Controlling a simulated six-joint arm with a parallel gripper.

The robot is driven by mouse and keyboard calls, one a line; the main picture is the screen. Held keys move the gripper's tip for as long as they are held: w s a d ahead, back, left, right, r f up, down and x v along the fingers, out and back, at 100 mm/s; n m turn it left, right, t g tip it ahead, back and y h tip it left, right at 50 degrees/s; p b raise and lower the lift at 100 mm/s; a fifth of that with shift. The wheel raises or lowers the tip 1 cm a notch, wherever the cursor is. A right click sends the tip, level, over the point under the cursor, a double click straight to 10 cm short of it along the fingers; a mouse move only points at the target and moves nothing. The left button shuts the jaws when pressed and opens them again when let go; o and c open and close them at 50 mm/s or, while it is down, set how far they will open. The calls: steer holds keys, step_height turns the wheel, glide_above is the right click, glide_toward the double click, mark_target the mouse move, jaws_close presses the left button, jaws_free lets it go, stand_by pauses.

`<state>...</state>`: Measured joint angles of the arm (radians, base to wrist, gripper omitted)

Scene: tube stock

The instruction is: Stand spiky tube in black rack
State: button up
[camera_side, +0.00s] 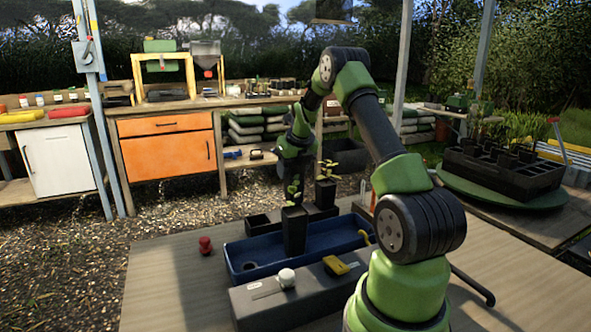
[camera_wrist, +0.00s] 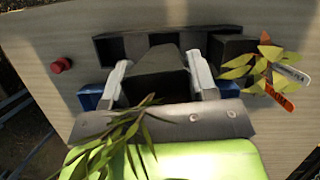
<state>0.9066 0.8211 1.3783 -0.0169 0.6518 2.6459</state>
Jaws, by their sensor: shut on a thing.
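My gripper (camera_wrist: 158,80) is shut on the spiky tube (camera_wrist: 160,70), a dark square tube whose narrow green leaves (camera_wrist: 125,138) show in the wrist view. In the side view the spiky tube (camera_side: 294,234) hangs roughly upright over the blue tray (camera_side: 247,248); whether its base touches the tray is unclear. The black rack (camera_side: 258,222) lies just behind the tray. In the wrist view the rack (camera_wrist: 112,48) shows empty compartments beyond the held tube. Another dark tube (camera_wrist: 230,50) with broad yellow-green leaves stands at the rack's right end.
A grey box (camera_side: 255,303) with a white knob (camera_side: 286,278) and a yellow item (camera_side: 335,266) stands in front of the tray. A red knob-shaped object (camera_side: 205,245) is left of the tray. The table's left front is clear.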

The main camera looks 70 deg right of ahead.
mark_target(297, 171)
steer(key=shift+w+f+m, duration=0.1)
steer(key=shift+w+m, duration=0.05)
steer(key=shift+m, duration=0.35)
steer(key=shift+f, duration=0.1)
steer(key=shift+d+f, duration=0.1)
steer(key=shift+f, duration=3.45)
steer(key=shift+f, duration=0.3)
steer(key=o, duration=1.1)
steer(key=shift+c, duration=0.2)
steer(key=v, duration=1)
steer(key=shift+w, duration=0.2)
